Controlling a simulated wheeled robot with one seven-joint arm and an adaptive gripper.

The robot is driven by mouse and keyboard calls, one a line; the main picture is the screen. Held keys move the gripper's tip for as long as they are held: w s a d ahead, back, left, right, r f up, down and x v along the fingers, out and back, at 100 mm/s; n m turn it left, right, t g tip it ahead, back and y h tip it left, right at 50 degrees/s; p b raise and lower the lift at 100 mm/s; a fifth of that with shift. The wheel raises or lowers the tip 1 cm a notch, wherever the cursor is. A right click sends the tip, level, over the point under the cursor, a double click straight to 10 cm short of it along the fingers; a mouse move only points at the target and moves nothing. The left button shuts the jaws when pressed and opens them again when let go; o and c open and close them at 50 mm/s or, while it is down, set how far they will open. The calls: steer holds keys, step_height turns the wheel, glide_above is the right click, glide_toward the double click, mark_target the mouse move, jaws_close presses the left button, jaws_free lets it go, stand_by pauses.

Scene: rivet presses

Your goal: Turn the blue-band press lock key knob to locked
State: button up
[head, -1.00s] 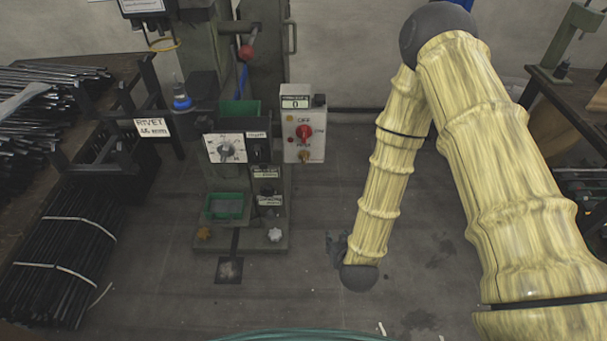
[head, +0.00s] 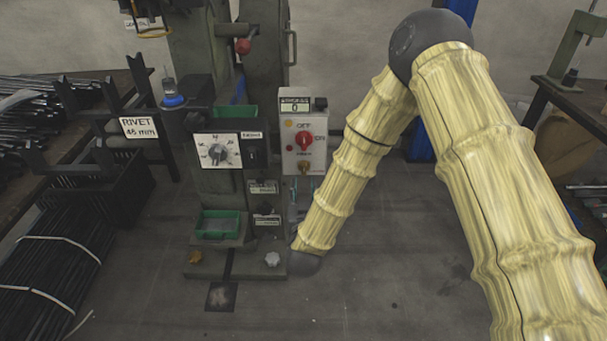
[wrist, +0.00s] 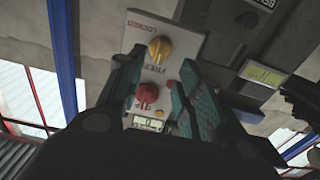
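In the wrist view the box appears upside down, with the yellow knob (wrist: 159,49) above the red knob (wrist: 147,93). My gripper (wrist: 162,68) is open, its two dark-green fingers spread either side of the knobs, with nothing held. I cannot tell whether they touch the box. The yellow knob's exact setting is unclear.
A white dial (head: 217,152) and green trays (head: 218,224) are on the press. A rack signed RIVET 45 mm (head: 139,128) and bundled dark rods (head: 45,265) stand left. Another bench (head: 575,100) is at the right.

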mark_target(304, 171)
steer(key=w+b, duration=0.1)
steer(key=w, duration=0.7)
steer(key=shift+w, duration=0.1)
jaws_close()
